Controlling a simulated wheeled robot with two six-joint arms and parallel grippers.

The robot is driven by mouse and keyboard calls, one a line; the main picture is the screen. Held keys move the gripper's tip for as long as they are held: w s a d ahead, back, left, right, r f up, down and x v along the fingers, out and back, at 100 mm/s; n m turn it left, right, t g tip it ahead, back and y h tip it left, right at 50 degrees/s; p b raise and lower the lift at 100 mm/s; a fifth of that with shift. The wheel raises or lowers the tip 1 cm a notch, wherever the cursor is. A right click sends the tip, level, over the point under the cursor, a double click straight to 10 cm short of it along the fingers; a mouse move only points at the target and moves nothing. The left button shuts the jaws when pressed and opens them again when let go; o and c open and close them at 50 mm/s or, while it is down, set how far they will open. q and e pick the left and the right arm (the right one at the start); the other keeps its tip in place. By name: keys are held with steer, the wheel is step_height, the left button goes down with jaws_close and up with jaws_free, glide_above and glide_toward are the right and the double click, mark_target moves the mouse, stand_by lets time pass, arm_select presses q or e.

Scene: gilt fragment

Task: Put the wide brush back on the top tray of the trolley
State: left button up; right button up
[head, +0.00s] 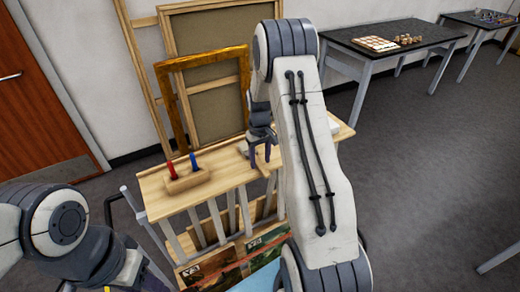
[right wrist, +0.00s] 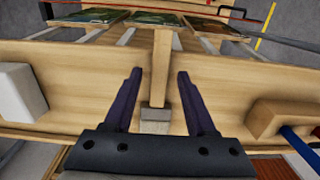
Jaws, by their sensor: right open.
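The wide brush (right wrist: 155,115) shows in the right wrist view, with a pale wooden handle and a grey band. It lies on the trolley's wooden top tray (right wrist: 75,70), its handle reaching toward the tray edge at the top of that picture. My right gripper (right wrist: 158,75) is open, one dark finger on each side of the brush with gaps between. In the head view my right gripper (head: 262,160) is low over the top tray (head: 215,202), and the brush is mostly hidden there. My left arm shows at the lower left; its gripper is out of view.
A wooden block (head: 188,181) with red and blue tools stands on the tray's left part. A white block (right wrist: 20,90) lies at the other end. A gilt frame (head: 205,62) stands behind the trolley. Pictures (head: 215,265) sit in the rack below. A dark table (head: 385,35) stands at back right.

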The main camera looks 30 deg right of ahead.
mark_target(260, 164)
step_height(260, 164, up, 10)
steer(key=r+b, duration=0.1)
steer(key=b, duration=0.2)
steer(key=s+a+r+n, duration=0.2)
steer(key=s+a, duration=0.2)
steer(key=a, duration=0.7)
steer(key=s+a+r+n, duration=0.2)
steer(key=s+a, duration=0.2)
steer(key=a, duration=0.7)
steer(key=s+a+n, duration=0.1)
steer(key=s+a, duration=0.2)
steer(key=s, duration=0.3)
steer(key=s+a+f+n, duration=0.1)
steer(key=s+a, duration=0.1)
steer(key=s, duration=0.5)
steer(key=s+a+n+y, duration=0.1)
steer(key=s+a, duration=0.2)
steer(key=s, duration=0.4)
steer(key=shift+a+f+n, duration=0.3)
steer(key=shift+f+n, duration=0.05)
steer(key=shift+n, duration=0.05)
